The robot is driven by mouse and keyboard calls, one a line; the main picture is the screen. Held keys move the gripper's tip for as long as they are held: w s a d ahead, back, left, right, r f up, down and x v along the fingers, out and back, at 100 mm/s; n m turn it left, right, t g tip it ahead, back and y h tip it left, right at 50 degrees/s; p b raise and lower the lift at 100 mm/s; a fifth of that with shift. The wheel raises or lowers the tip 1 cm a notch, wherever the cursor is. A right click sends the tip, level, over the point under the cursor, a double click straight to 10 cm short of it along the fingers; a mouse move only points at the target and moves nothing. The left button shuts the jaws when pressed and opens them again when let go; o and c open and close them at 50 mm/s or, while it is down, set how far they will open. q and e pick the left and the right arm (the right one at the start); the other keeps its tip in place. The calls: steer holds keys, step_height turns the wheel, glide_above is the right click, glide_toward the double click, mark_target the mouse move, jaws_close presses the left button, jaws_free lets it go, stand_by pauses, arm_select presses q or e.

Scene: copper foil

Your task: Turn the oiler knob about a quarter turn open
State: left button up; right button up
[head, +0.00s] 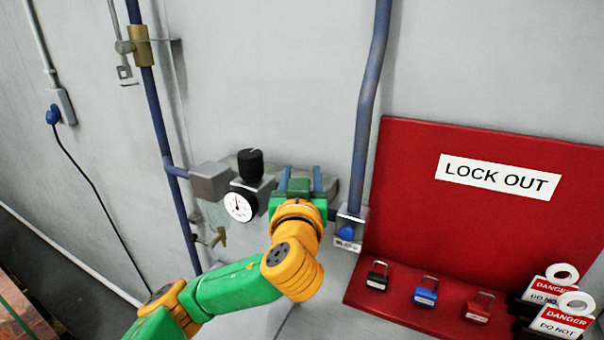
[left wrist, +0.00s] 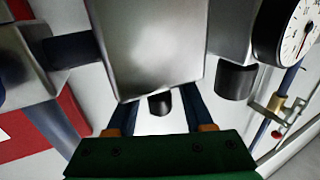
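My left gripper (head: 301,180) is at the wall-mounted air unit, to the right of the round gauge (head: 240,206). Its two blue fingers stand apart. In the left wrist view, a small black knob (left wrist: 160,104), which looks like the oiler knob, shows at the edge of a grey metal block (left wrist: 148,45). It lies in the gap between the fingers (left wrist: 160,112); I see no clear contact. In the head view this knob is hidden by my gripper. A larger black knob (head: 250,164) stands above the gauge. My right gripper is not in view.
A blue pipe (head: 367,110) runs down to a small box with a blue button (head: 347,233), close right of my gripper. A red lock-out board (head: 420,200) holds padlocks (head: 426,291) and danger tags. Another pipe (head: 155,110) runs down the wall at left.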

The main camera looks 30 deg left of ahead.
arm_select(q)
steer(key=shift+s+r, duration=0.1)
steer(key=shift+s, duration=0.05)
jaws_close()
steer(key=shift+d+m+h, duration=0.1)
steer(key=shift+m+h, duration=0.2)
steer(key=shift+h, duration=0.1)
